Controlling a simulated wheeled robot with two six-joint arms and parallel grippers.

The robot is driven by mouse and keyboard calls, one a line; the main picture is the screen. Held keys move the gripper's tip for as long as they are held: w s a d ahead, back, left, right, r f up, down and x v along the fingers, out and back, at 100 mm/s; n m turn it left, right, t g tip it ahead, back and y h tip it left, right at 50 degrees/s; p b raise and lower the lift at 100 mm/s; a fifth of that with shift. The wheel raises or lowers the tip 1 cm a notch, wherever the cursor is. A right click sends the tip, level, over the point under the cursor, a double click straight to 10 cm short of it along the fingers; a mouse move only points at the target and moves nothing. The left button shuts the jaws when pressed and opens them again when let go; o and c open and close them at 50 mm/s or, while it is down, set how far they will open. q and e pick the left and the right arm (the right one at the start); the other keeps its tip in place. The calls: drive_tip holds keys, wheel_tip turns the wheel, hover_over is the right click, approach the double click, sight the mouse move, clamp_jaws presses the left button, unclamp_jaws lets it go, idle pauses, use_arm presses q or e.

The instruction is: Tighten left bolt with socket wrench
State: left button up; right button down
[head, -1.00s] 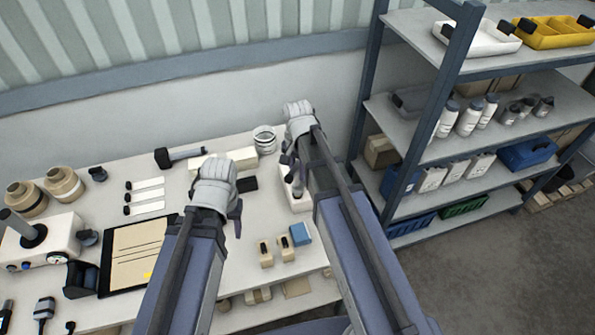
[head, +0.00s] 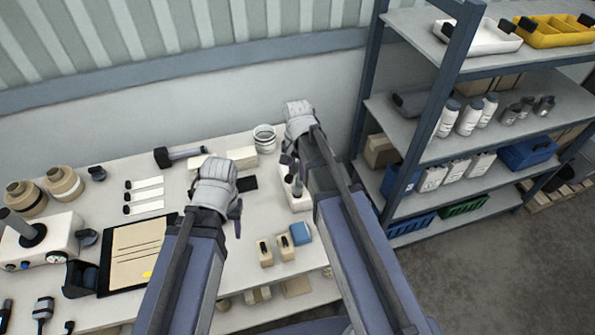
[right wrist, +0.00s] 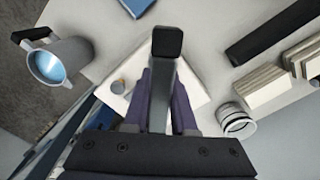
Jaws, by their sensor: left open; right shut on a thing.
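My right gripper (head: 291,172) is over a white block (head: 301,204) at the right of the bench. In the right wrist view its purple fingers (right wrist: 165,92) are shut on a grey bar with a black end (right wrist: 167,42), which looks like the socket wrench. The white block shows below it (right wrist: 201,97), with a small round grey piece, possibly a bolt (right wrist: 118,87), left of the bar. I cannot tell whether the tool touches a bolt. My left gripper (head: 237,217) is open and empty over the middle of the bench; its own wrist partly hides it.
A ribbed white ring (head: 265,139) stands behind the white block. A loaded shelf (head: 440,150) stands right of the bench. A black clipboard (head: 108,250) lies at left.

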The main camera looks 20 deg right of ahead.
drive_tip(key=shift+f+b, duration=0.45)
idle(0.9)
idle(0.3)
drive_tip(key=shift+m, duration=1.2)
drive_tip(key=shift+f+m, duration=0.1)
drive_tip(key=shift+m, duration=2.2)
